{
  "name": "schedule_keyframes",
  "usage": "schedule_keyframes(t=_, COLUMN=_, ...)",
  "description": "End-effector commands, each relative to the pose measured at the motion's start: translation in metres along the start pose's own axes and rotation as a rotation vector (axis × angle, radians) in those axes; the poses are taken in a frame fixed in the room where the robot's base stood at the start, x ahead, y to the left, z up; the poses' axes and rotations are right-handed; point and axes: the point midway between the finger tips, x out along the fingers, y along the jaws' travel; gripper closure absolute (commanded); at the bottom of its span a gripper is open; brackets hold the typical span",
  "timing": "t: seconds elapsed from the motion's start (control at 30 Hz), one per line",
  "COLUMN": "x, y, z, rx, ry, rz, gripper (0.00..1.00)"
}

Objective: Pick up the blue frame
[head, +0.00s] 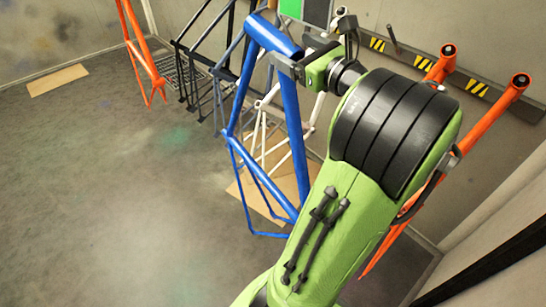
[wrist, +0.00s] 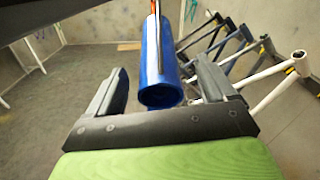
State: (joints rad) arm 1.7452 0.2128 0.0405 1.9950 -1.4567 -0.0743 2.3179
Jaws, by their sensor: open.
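The blue frame (head: 292,120) hangs upright in the middle of the head view, its thick tube at the top and thinner tubes below. My gripper (head: 288,62) is at its upper part, close beside the thick top tube. In the wrist view my gripper (wrist: 162,82) is open, with one dark finger on each side of the blue tube (wrist: 160,60). A gap shows between the left finger and the tube; the right finger is nearer, and I cannot tell whether it touches. My arm hides part of the frame's right side.
Orange frames hang at the left (head: 140,55) and right (head: 440,65). Black frames (head: 205,50) and a white frame (head: 262,135) hang close behind the blue one. A striped rail (head: 400,54) runs along the back wall. The grey floor (head: 110,190) at left is clear.

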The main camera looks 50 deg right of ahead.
Motion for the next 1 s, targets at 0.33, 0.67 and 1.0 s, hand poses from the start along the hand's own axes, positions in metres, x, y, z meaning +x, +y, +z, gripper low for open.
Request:
schedule_keyframes(t=0.33, x=0.049, y=0.003, z=-0.001, rx=-0.001, ry=-0.001, rz=0.002, gripper=0.16)
schedule_keyframes(t=0.67, x=0.05, y=0.003, z=-0.001, rx=0.0, ry=0.0, rz=0.001, gripper=0.33)
schedule_keyframes(t=1.0, x=0.05, y=0.003, z=-0.001, rx=0.0, ry=0.001, rz=0.001, gripper=0.85)
